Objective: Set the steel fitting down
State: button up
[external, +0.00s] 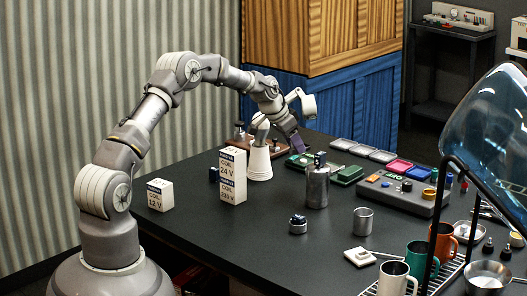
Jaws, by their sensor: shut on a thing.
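My gripper (297,145) points down over the back of the dark table, above the green tray (300,161) and beside the wooden board (273,150). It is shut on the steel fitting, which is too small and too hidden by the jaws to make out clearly. A white cone-shaped stand (259,163) is just left of the gripper. A steel canister (317,188) with a dark top stands in front of it, to the right.
White coil boxes (233,177) stand at left, with a smaller one (159,195) nearby. A grey control box (405,193), coloured trays (398,167), a steel cup (363,221) and mugs (393,279) fill the right. A clear dome (497,125) overhangs there. The front left tabletop is clear.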

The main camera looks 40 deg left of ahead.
jog(key=r, duration=0.4)
jog(key=shift+s+d, duration=0.1)
jog(key=shift+s, duration=0.1)
jog(key=s+d+f+n+p, duration=0.1)
jog(key=s+d+p, duration=0.3)
jog(key=s+p, duration=0.45)
jog(key=n+y+p, duration=0.1)
jog(key=p, duration=0.3)
send_over(246, 228)
jog(key=s, duration=0.2)
jog(key=f+b, duration=0.1)
jog(key=f, duration=1.3)
jog(key=shift+a+b, duration=0.2)
jog(key=shift+b, duration=0.1)
jog(key=shift+f, duration=0.2)
jog(key=o, duration=1.1)
jog(key=shift+c, duration=0.2)
